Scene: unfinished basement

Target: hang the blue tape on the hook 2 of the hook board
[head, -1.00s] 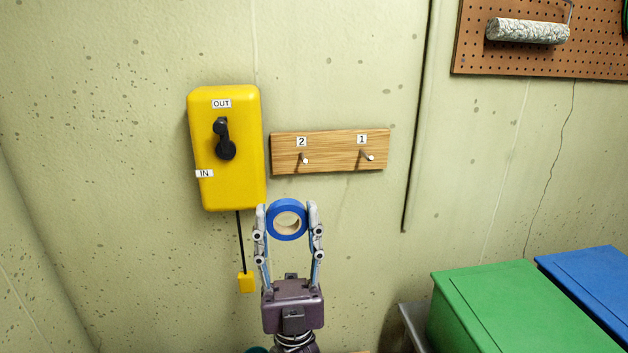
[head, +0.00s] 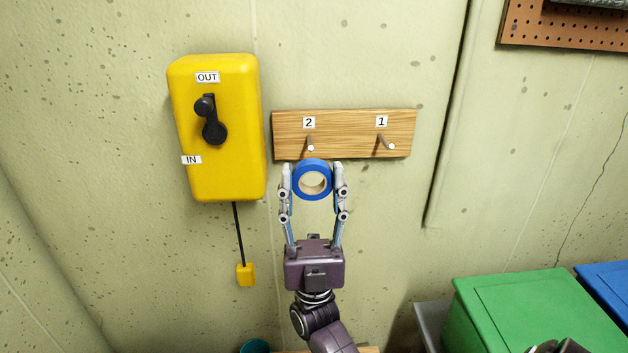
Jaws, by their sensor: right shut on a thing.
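The blue tape (head: 312,194) is a blue roll with a tan core, its hole facing me. My right gripper (head: 313,178) is shut on its two sides and holds it upright in front of the wall. The wooden hook board (head: 345,148) is on the wall just above. Hook 2 (head: 310,145), under the label 2, is directly above the tape in the picture. Hook 1 (head: 387,143) is to its right. Both hooks are bare pegs. The tape's top edge shows just below hook 2; the depth gap to the board is hard to tell. My left gripper is not in view.
A yellow box (head: 233,130) with a black crank hangs left of the board, with a cord and yellow pull (head: 246,274) below it. Green (head: 530,310) and blue (head: 607,285) bins stand at lower right. A pegboard (head: 560,28) is at upper right.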

